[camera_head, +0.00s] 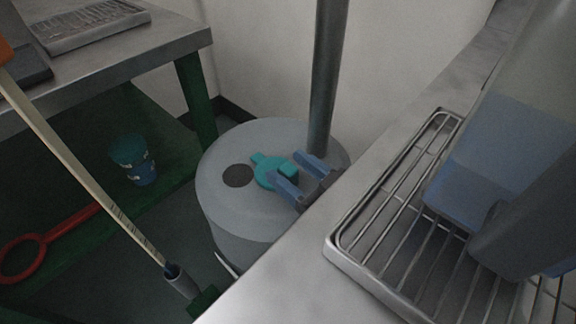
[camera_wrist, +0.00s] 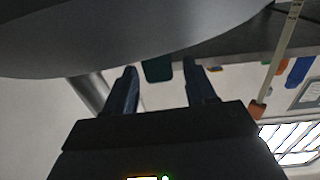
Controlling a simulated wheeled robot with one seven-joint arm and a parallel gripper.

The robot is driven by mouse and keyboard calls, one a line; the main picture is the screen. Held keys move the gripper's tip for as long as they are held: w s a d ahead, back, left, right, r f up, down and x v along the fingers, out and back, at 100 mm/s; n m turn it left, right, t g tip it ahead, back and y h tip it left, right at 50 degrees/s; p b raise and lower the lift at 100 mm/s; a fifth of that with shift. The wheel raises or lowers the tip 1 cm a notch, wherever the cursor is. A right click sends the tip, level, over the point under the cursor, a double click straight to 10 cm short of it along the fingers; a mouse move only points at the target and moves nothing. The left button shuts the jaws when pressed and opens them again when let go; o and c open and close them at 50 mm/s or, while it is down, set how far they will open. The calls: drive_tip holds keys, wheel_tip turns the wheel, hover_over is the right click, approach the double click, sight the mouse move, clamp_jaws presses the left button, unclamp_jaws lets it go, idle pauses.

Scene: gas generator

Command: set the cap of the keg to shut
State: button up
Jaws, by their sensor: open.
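The keg (camera_head: 225,208) is a grey cylinder standing on the floor between the bench and the counter. Its teal cap (camera_head: 263,162) lies on the flat top, beside a dark round opening (camera_head: 238,176) that is uncovered. My gripper (camera_head: 283,167) is open, with its blue fingers on either side of the cap's right-hand part; I cannot tell whether they touch it. In the wrist view my gripper (camera_wrist: 160,80) shows its two fingers apart, with the dark teal cap (camera_wrist: 157,70) between and beyond them, against the grey keg top (camera_wrist: 110,38).
A grey vertical pole (camera_head: 327,80) rises behind the keg. A metal counter (camera_head: 300,280) with a wire rack (camera_head: 375,235) lies at the right. A green-legged bench (camera_head: 150,45) stands at the left. A teal-and-blue cup (camera_head: 132,160) and a red ringed tool (camera_head: 20,262) are below it.

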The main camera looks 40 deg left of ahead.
drive_tip(key=shift+w+a, duration=0.1)
drive_tip(key=shift+a, duration=0.7)
drive_tip(key=shift+c, duration=0.4)
clamp_jaws()
